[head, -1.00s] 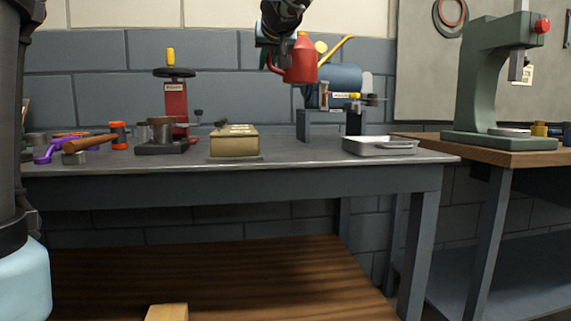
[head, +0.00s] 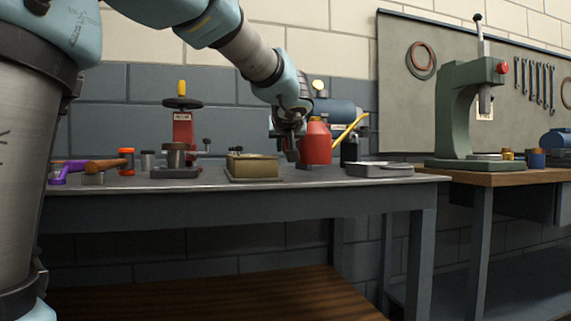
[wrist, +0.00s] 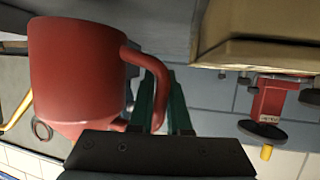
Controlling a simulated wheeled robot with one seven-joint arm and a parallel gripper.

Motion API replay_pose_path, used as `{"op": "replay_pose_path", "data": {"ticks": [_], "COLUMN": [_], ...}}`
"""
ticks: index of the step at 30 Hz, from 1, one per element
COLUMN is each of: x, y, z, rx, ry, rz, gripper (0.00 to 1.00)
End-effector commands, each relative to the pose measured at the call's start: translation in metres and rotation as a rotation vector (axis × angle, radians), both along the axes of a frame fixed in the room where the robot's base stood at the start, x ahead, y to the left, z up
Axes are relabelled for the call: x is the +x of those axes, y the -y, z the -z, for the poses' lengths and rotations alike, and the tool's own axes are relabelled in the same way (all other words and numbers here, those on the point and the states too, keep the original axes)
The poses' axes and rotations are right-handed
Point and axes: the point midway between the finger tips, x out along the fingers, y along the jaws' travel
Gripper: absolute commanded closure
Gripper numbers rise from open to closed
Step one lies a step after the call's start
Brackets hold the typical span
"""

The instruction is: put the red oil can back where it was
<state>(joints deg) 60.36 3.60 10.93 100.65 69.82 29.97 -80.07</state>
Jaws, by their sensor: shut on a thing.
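The red oil can (head: 315,146) has a rounded body, a handle and a long yellow spout. In the head view it is upright at the back right of the grey workbench (head: 200,184), between the tan box and the metal tray. My gripper (head: 292,150) is at the can's left side. In the wrist view my gripper (wrist: 165,105) is shut on the handle of the red can (wrist: 75,70), whose body fills the left part. The can's base is at or very near the bench top; I cannot tell whether it touches.
A tan box (head: 252,167) stands just left of the can, and a shallow metal tray (head: 378,169) just right. A blue machine (head: 340,112) is behind. A red press (head: 182,125) and a hammer (head: 105,164) are further left. A green arbor press (head: 455,110) stands on the right bench.

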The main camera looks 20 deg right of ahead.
Motion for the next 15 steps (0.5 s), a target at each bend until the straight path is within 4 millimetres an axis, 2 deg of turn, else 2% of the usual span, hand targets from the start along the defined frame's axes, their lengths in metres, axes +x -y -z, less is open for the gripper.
{"op": "replay_pose_path", "data": {"ticks": [3,6,15], "x": [0.0,0.0,0.0], "y": [0.0,0.0,0.0], "z": [0.021,0.028,0.029], "rx": [0.001,0.0,-0.002], "ry": [-0.001,0.0,0.001], "rz": [0.0,0.001,0.001], "gripper": [1.0,1.0,1.0]}}
